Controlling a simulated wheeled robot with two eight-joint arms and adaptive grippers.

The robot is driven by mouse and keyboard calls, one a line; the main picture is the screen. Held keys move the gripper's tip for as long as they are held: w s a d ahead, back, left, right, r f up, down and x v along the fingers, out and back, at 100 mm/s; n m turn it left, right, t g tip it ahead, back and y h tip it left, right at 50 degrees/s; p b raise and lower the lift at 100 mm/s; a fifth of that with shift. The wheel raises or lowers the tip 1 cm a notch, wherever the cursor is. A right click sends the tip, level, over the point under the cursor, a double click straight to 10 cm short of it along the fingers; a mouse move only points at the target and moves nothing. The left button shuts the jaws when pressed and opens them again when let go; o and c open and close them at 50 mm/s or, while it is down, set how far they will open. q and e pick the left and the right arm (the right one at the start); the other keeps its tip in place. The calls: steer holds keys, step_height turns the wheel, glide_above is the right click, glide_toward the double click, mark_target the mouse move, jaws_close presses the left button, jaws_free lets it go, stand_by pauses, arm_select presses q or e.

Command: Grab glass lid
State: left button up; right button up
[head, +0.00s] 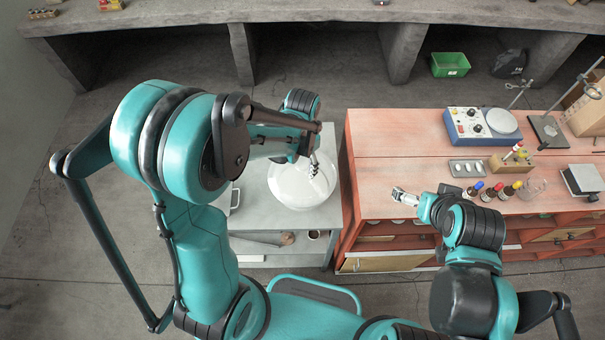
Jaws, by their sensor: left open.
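The round, pale glass lid (290,190) lies on the grey table (255,218) left of the orange bench. It looks like a shallow, shiny dome, and I cannot tell whether a vessel is under it. My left gripper (314,170) is open over the upper right part of the lid, pointing down. Its fingertips are small here, and I cannot tell whether they touch the lid or straddle a knob. The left arm hides the lid's upper edge. My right gripper (402,196) is over the orange bench's front left area, away from the lid; its finger gap is unclear.
The orange bench (385,145) holds a blue device (480,126), several small bottles (490,193), a grey tray (466,168) and a metal stand (550,128). A green crate (450,65) is on the floor behind. The bench's back left is clear.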

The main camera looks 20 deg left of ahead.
arm_select(q)
jaws_close()
steer(key=shift+r, duration=0.1)
stand_by(0.3)
